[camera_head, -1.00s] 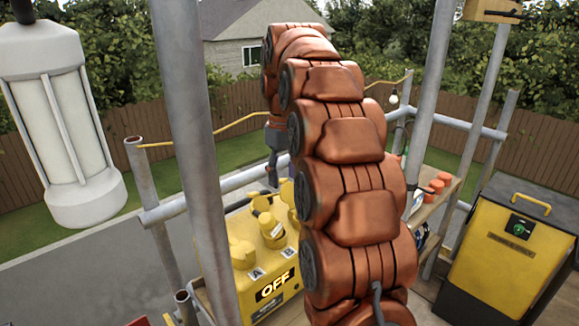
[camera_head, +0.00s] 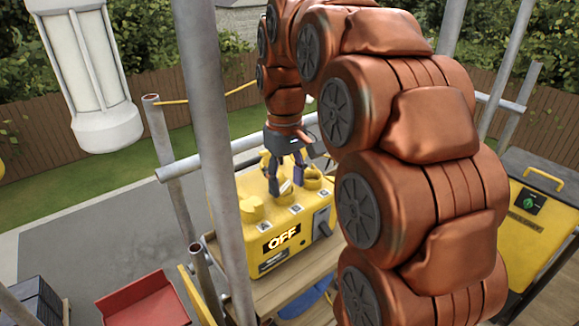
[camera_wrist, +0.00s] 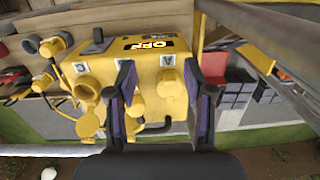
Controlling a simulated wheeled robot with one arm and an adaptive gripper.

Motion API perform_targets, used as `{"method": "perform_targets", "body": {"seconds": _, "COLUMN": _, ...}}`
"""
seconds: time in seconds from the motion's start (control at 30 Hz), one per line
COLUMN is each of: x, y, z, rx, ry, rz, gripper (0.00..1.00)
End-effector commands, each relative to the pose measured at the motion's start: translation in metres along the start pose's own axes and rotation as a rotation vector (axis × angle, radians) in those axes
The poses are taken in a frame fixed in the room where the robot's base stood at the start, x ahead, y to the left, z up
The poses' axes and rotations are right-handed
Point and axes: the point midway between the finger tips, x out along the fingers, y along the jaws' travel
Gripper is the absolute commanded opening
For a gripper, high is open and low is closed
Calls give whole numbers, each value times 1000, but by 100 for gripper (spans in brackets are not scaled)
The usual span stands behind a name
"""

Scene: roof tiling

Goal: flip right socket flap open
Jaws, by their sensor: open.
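The yellow power box (camera_head: 262,255) stands on a wooden bench and its display reads OFF. Yellow round sockets with flaps sit on its top, beside white letter labels. The right socket (camera_head: 312,181) in the head view is partly hidden by my gripper (camera_head: 285,187). My gripper is open and empty, pointing down over the box top. In the wrist view the box (camera_wrist: 150,72) lies between and beyond my open fingers (camera_wrist: 158,88). Round yellow flap parts (camera_wrist: 90,123) show by the left finger there. I cannot tell whether a finger touches a flap.
A grey scaffold pole (camera_head: 208,130) stands left of the box, and rails run behind it. A dark lever (camera_head: 322,225) is on the box's right side. A red tray (camera_head: 145,307) is at lower left. A yellow and black cabinet (camera_head: 530,225) stands at right.

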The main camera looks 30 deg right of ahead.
Motion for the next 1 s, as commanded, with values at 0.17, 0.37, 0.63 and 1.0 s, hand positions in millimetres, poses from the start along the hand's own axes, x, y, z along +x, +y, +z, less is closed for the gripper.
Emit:
{"method": "perform_targets", "body": {"seconds": 0.17, "x": 8, "y": -11, "z": 12, "rx": 4, "ry": -8, "rz": -1, "gripper": 52}}
{"method": "perform_targets", "body": {"seconds": 0.37, "x": 11, "y": -17, "z": 18, "rx": 5, "ry": -9, "rz": 0, "gripper": 52}}
{"method": "perform_targets", "body": {"seconds": 0.63, "x": 11, "y": -18, "z": 18, "rx": 5, "ry": -10, "rz": 0, "gripper": 52}}
{"method": "perform_targets", "body": {"seconds": 1.0, "x": 28, "y": -43, "z": 52, "rx": 18, "ry": -25, "rz": 0, "gripper": 52}}
